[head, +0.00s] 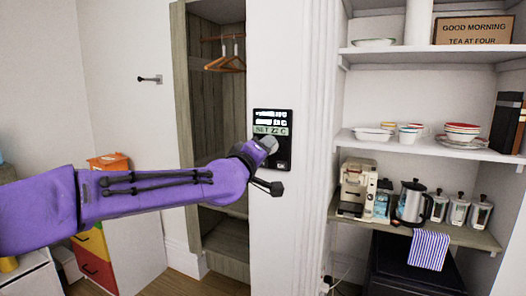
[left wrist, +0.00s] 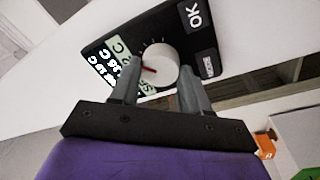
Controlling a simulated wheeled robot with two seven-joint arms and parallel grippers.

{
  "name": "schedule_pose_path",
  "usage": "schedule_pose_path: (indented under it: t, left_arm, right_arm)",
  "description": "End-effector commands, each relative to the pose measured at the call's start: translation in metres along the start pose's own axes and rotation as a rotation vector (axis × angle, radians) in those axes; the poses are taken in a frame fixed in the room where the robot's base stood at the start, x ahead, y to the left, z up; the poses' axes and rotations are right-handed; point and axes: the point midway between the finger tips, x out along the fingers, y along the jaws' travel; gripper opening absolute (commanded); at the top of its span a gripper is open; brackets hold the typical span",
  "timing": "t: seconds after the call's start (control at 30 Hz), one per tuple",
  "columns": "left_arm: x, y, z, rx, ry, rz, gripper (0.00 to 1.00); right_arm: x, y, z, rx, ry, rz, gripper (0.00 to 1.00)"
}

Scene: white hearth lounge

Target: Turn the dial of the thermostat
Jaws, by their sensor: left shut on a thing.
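The thermostat (head: 285,160) is a black panel on the white wall pillar, with a lit display that reads "SET 22 C" in the head view. In the left wrist view the thermostat (left wrist: 100,62) shows its display, an OK button and a round white dial (left wrist: 160,65) with a red mark. My left gripper (head: 268,145) reaches the panel from the left and hides the dial in the head view. In the left wrist view my left gripper (left wrist: 158,85) has its two grey fingers on either side of the dial, shut on it. My right gripper is not in view.
An open wardrobe (head: 215,120) with hangers stands left of the pillar. Shelves (head: 430,150) with bowls and a counter with a coffee machine (head: 357,188) and kettle (head: 411,203) are on the right. A wall hook (head: 150,79) is at the left.

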Motion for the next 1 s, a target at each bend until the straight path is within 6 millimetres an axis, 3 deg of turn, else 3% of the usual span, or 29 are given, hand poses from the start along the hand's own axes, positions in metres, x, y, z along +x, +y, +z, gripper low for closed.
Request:
schedule_pose_path:
  t: [0.37,0.4,0.43,0.47,0.77,0.87,1.0]
  left_arm:
    - [0.000,0.001,-0.001,0.002,0.003,0.002,0.16]
    - [0.000,0.001,-0.001,0.002,0.003,0.002,0.59]
    - [0.000,0.001,-0.001,0.002,0.002,0.002,0.69]
    - [0.000,0.001,-0.001,0.002,0.002,0.002,0.72]
    - [-0.003,0.000,0.000,0.002,0.001,0.001,0.72]
    - [-0.017,-0.002,0.001,0.002,0.001,0.003,0.72]
    - [-0.051,-0.003,0.002,0.001,0.003,0.003,0.72]
  right_arm:
    - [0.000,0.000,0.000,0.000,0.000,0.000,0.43]
    - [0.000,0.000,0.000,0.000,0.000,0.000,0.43]
    - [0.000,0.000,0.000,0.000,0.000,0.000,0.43]
    - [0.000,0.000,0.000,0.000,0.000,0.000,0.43]
    - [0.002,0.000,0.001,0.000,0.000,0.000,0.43]
    - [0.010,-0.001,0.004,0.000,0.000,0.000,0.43]
    - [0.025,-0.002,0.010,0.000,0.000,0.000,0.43]
